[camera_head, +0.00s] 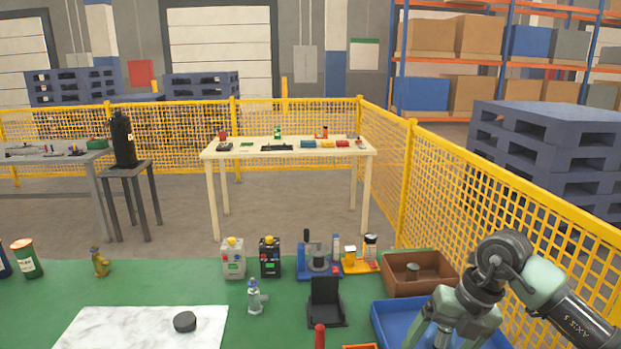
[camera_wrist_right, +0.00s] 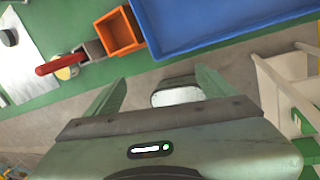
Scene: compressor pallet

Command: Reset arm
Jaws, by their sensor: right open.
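My right arm comes in from the right in the head view, bent over the right end of the green table (camera_head: 200,285). My right gripper (camera_head: 432,338) points down over the blue tray (camera_head: 388,318), partly cut off by the bottom edge. In the right wrist view my right gripper (camera_wrist_right: 160,82) has its two green fingers spread, with nothing between them. That view shows bare floor beyond the fingers, with the blue tray (camera_wrist_right: 195,22) above. My left gripper is in neither view.
A brown bin (camera_head: 420,280) stands behind the blue tray. An orange box (camera_wrist_right: 120,33) and a red-handled tool (camera_wrist_right: 62,64) lie near the table edge. A black puck (camera_head: 185,321) rests on a white marble slab (camera_head: 120,330). Yellow mesh fencing (camera_head: 500,195) stands close behind my right arm.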

